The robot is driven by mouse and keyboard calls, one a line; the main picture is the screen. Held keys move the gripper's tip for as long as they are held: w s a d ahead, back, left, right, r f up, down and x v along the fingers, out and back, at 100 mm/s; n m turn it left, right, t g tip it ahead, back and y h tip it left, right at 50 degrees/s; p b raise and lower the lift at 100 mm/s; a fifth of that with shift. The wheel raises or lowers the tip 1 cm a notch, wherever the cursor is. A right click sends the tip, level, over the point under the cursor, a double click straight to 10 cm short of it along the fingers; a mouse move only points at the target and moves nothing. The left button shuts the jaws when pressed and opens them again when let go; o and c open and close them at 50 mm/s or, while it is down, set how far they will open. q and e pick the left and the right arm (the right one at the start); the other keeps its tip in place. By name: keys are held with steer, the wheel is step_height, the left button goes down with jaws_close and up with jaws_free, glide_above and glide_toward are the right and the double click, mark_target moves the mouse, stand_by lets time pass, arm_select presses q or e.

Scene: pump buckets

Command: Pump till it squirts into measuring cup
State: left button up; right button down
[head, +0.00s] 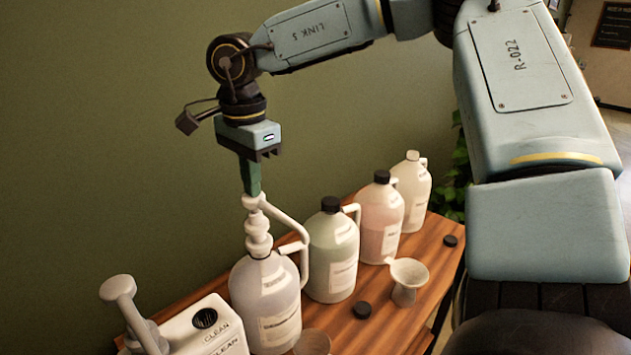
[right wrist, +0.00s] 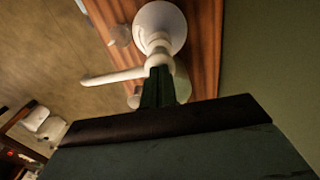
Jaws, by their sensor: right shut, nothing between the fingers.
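A white pump (head: 257,235) stands in the neck of a large translucent jug (head: 265,305) at the front of the shelf. Its curved spout (head: 300,232) bends to the right and down. My right gripper (head: 251,192) is shut and empty, pointing down with its fingertips at the pump's top, seemingly touching it. In the right wrist view the shut fingers (right wrist: 160,88) are against the white pump (right wrist: 160,28), and the spout (right wrist: 112,77) sticks out left. A cup-like vessel (head: 312,343) is cut off at the bottom edge, below the jug; I cannot tell if it is the measuring cup.
Three more jugs (head: 332,250) stand in a row behind on the wooden shelf (head: 350,335). A white container marked CLEAN (head: 205,335) and another pump (head: 120,292) stand left. A green wall is behind.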

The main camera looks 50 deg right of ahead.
steer(key=shift+f, duration=0.2)
steer(key=shift+r+p, duration=1.9)
steer(key=shift+r, duration=0.8)
steer(key=shift+f, duration=0.2)
